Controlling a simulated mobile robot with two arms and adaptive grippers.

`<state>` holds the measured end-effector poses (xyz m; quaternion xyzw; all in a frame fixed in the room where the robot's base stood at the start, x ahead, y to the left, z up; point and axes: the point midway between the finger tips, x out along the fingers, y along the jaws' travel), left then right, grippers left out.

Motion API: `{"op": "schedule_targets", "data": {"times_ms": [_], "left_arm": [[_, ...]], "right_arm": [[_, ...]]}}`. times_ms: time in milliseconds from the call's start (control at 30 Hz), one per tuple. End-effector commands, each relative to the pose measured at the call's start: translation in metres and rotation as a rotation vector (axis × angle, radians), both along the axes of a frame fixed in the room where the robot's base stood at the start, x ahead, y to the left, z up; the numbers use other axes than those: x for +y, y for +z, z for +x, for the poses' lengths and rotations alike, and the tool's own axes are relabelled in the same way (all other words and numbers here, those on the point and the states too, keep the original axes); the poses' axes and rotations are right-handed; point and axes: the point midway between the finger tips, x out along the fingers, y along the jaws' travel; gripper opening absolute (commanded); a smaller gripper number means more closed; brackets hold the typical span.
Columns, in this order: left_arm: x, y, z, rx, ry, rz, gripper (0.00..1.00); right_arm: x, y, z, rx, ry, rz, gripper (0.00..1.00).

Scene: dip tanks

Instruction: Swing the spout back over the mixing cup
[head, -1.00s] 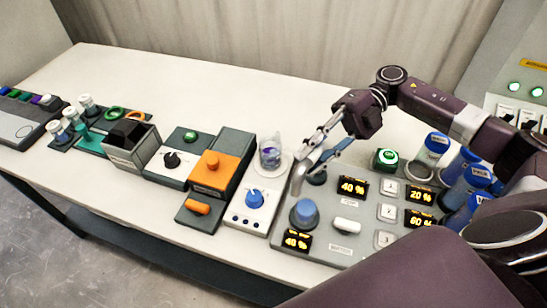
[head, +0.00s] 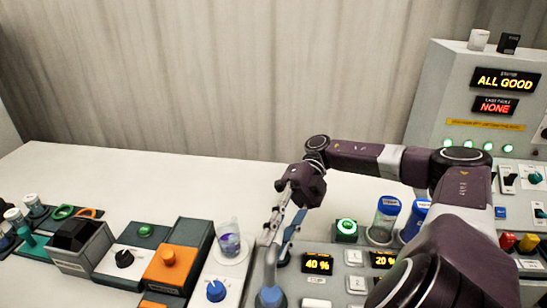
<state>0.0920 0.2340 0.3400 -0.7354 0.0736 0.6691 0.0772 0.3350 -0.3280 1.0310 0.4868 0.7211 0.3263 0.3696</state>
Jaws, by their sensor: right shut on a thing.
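The mixing cup (head: 229,241) is clear with purple contents and stands on a round white pad, left of the control panel. The spout (head: 270,268) is a grey bent pipe that rises above a blue cap at the panel's left side. My right gripper (head: 274,232) is shut on the spout's upper part, and its fingers partly hide it. The spout's upper end appears just right of the cup, apart from it in the picture. My left gripper is not in view.
A blue knob (head: 216,291) sits in front of the cup. An orange block (head: 167,268) stands left of it. A status cabinet (head: 440,90) reads "ALL GOOD". The table behind the cup is clear.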

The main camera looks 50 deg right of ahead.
Motion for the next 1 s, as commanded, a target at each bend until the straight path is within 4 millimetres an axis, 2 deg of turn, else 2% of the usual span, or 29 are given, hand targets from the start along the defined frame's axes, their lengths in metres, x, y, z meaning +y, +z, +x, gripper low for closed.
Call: {"op": "schedule_targets", "data": {"times_ms": [67,100,200,567,667,900,1000], "left_arm": [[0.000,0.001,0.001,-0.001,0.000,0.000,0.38],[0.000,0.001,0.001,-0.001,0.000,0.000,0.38],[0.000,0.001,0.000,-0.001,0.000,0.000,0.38],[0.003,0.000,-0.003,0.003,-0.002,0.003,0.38],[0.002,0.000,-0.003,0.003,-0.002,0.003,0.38],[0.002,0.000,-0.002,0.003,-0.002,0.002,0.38],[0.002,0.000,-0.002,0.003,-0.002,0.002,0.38]], "right_arm": [[0.000,0.004,0.001,-0.003,0.000,0.009,0.00],[0.000,0.004,0.001,-0.002,0.000,0.008,0.27],[0.000,0.003,0.001,-0.002,0.000,0.007,0.38],[-0.003,0.002,0.002,-0.001,-0.001,0.004,0.38],[-0.011,0.004,0.005,-0.003,-0.003,0.006,0.38],[-0.049,0.013,0.015,-0.005,-0.004,0.007,0.38],[-0.053,0.015,0.015,-0.003,0.000,0.005,0.38]]}}
